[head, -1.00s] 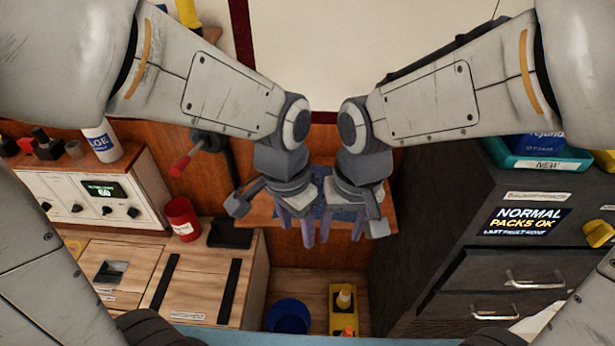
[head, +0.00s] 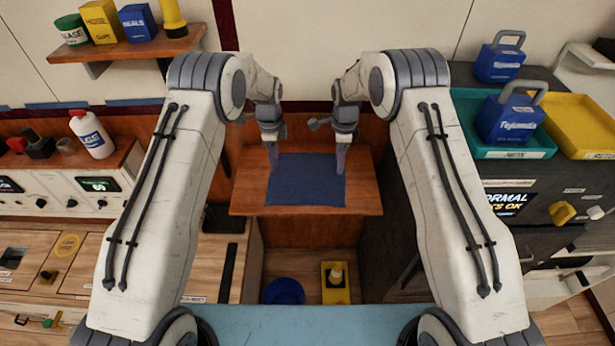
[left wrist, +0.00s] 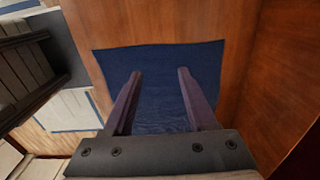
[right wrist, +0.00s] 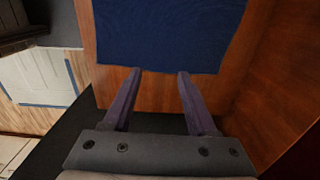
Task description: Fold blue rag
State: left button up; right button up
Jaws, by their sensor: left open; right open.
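The blue rag (head: 305,182) lies flat and spread out on a small wooden shelf (head: 245,198) in the head view. It also fills the middle of the left wrist view (left wrist: 158,88) and the top of the right wrist view (right wrist: 170,35). My left gripper (head: 272,162) is open above the rag's left side; its fingers (left wrist: 158,75) show over the cloth with nothing between them. My right gripper (head: 341,165) is open at the rag's right edge; its fingertips (right wrist: 160,72) appear by the cloth's edge, empty. Whether either gripper touches the cloth I cannot tell.
A dark cabinet with teal (head: 480,140) and yellow (head: 590,125) trays stands right. A control panel with a white bottle (head: 92,135) is left. Below the shelf are a blue bowl (head: 284,291) and a yellow holder (head: 336,283). Bare wood surrounds the rag.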

aim_at(277, 177)
pick_arm(q)
jog(key=shift+f, duration=2.75)
pick_arm(e)
jog(key=shift+f, duration=2.75)
pick_arm(q)
jog(key=shift+f, duration=0.2)
pick_arm(e)
jog(key=shift+f, duration=0.2)
pick_arm(q)
grip_shut()
pick_arm(e)
grip_shut()
pick_arm(q)
jog(key=shift+r, duration=0.15)
pick_arm(e)
jog(key=shift+r, duration=0.15)
